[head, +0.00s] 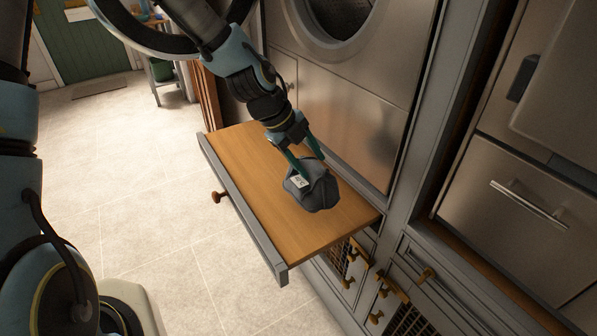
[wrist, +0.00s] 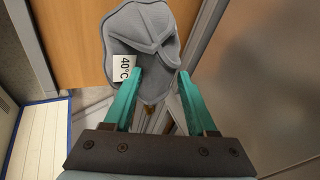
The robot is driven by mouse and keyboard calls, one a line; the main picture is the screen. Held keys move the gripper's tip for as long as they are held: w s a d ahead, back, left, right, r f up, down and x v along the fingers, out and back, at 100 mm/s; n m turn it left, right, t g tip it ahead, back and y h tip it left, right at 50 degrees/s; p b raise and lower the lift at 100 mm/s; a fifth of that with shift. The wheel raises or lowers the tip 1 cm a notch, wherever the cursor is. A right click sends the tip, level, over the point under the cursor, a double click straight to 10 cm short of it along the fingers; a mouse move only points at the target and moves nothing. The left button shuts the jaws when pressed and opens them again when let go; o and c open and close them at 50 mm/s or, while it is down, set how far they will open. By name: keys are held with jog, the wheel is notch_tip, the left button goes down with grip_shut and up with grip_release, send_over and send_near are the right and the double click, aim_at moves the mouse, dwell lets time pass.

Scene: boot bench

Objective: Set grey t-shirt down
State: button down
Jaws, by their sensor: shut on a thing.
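The grey t-shirt (head: 316,190) is a bunched dark grey bundle with a white tag; in the wrist view the tag reads 40°C and the t-shirt (wrist: 150,28) hangs at the fingertips. My gripper (head: 302,163) has its teal fingers closed on the upper part of the bundle; the fingers also show in the wrist view (wrist: 160,74). The bundle is over the right part of a pulled-out wooden board (head: 245,160). I cannot tell whether its underside touches the board.
A steel front-loading machine (head: 340,100) stands right behind the board. The board has a grey front edge with a round knob (head: 218,197); its left part is bare. Cabinets with brass handles (head: 428,273) are at lower right. The tiled floor (head: 130,200) is open at left.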

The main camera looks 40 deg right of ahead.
jog(key=shift+f+p, duration=0.4)
jog(key=shift+f, duration=2.2)
jog(key=shift+f, duration=0.2)
jog(key=shift+c, duration=1)
grip_release()
jog(key=shift+r, duration=0.15)
jog(key=b+v, duration=0.1)
jog(key=v, duration=1.1)
jog(key=shift+s, duration=0.1)
